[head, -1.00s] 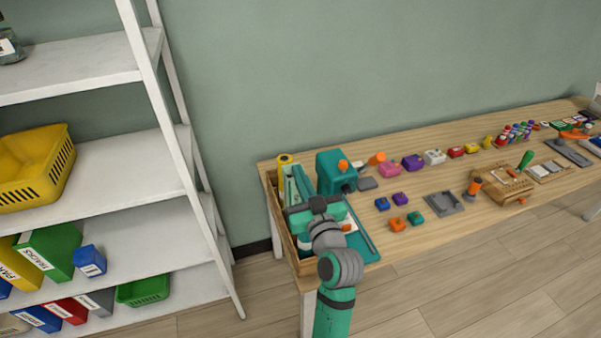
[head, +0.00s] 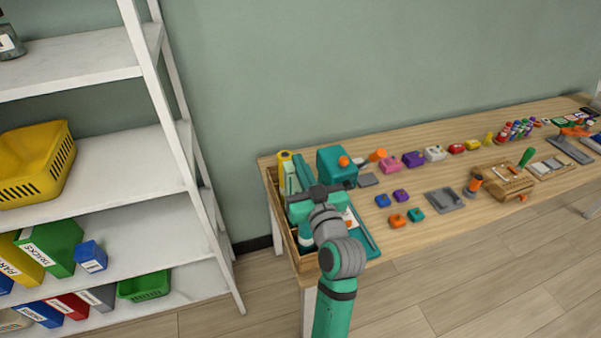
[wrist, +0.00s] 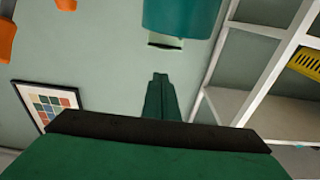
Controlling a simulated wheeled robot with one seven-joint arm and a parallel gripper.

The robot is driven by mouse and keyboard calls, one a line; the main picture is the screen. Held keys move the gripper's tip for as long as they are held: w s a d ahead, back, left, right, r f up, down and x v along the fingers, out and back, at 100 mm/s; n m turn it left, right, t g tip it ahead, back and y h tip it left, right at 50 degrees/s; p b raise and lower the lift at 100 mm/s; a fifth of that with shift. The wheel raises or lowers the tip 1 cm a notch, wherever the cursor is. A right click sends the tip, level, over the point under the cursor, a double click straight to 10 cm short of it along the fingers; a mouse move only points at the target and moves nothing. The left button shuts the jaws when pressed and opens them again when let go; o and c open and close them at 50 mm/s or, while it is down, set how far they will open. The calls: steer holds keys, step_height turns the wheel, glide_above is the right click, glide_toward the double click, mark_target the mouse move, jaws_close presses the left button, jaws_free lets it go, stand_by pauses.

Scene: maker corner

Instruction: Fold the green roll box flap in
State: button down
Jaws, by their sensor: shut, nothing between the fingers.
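A pale green long box, which looks like the green roll box (head: 291,178), stands in the wooden crate at the table's left end in the head view. My arm and gripper hide part of this area, and I cannot make out its flap. My gripper (head: 319,186) is over the crate, just right of the box and in front of the teal machine. In the wrist view its two green fingers (wrist: 160,78) are together with nothing between them. I cannot tell whether it touches the box.
The teal machine (head: 337,163) stands close behind my gripper. A yellow roll (head: 284,156) stands at the crate's back. Small coloured blocks (head: 397,220) and a grey tray (head: 445,200) lie to the right. The wooden crate (head: 275,200) borders the table's left edge, beside white shelves (head: 90,150).

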steer(key=f+v, duration=0.1)
steer(key=v, duration=0.8)
steer(key=shift+r+g+h, duration=0.6)
steer(key=shift+r+g, duration=1.5)
steer(key=shift+r, duration=1.2)
steer(key=w+a+f, duration=0.2)
steer(key=w+f, duration=0.5)
steer(key=w, duration=0.1)
steer(key=shift+w+a, duration=0.15)
steer(key=shift+a, duration=0.2)
